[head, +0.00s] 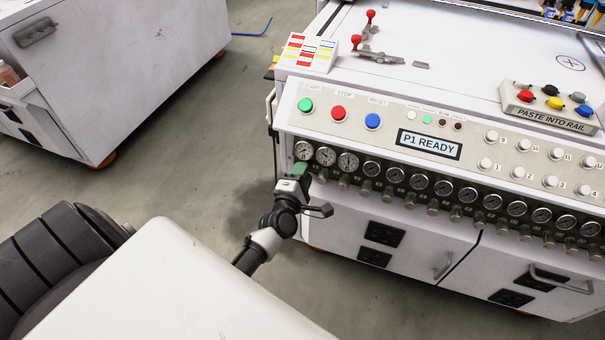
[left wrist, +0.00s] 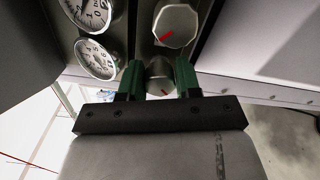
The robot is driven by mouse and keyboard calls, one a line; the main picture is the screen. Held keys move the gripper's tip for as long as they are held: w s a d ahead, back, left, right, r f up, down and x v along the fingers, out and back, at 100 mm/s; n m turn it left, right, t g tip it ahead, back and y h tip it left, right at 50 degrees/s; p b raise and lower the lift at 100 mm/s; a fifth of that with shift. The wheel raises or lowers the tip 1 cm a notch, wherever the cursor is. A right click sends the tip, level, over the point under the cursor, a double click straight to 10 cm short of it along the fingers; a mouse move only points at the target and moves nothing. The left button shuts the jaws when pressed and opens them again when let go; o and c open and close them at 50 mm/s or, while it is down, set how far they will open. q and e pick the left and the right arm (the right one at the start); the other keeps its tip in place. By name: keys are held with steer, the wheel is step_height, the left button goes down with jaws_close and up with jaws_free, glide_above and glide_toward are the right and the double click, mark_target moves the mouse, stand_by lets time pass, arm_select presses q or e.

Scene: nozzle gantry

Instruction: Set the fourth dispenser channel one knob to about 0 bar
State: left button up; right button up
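The dispenser's row of pressure gauges runs along the front panel. My left gripper (head: 297,172) is at the left end of this row, just under the leftmost gauge (head: 303,151). In the left wrist view its green fingers (left wrist: 160,76) stand on both sides of a grey knob (left wrist: 160,80) and appear closed on it; the contact itself is hard to see. A red mark shows on that knob. The white gauge beside it (left wrist: 95,60) is visible, but its reading is unclear. A neighbouring knob (left wrist: 175,25) with a red mark is free. My right gripper is not seen.
Above the gauges are green, red and blue buttons (head: 339,113) and a display (head: 429,144) reading "P1 READY". More knobs line the panel to the right. A door handle (head: 443,266) sticks out below. Grey floor (head: 190,150) is clear left of the machine.

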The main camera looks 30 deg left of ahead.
arm_select(q)
steer(key=shift+o, duration=0.4)
steer(key=shift+s, duration=0.1)
steer(key=v, duration=1)
steer(key=shift+s+p, duration=0.35)
steer(key=shift+p, duration=0.1)
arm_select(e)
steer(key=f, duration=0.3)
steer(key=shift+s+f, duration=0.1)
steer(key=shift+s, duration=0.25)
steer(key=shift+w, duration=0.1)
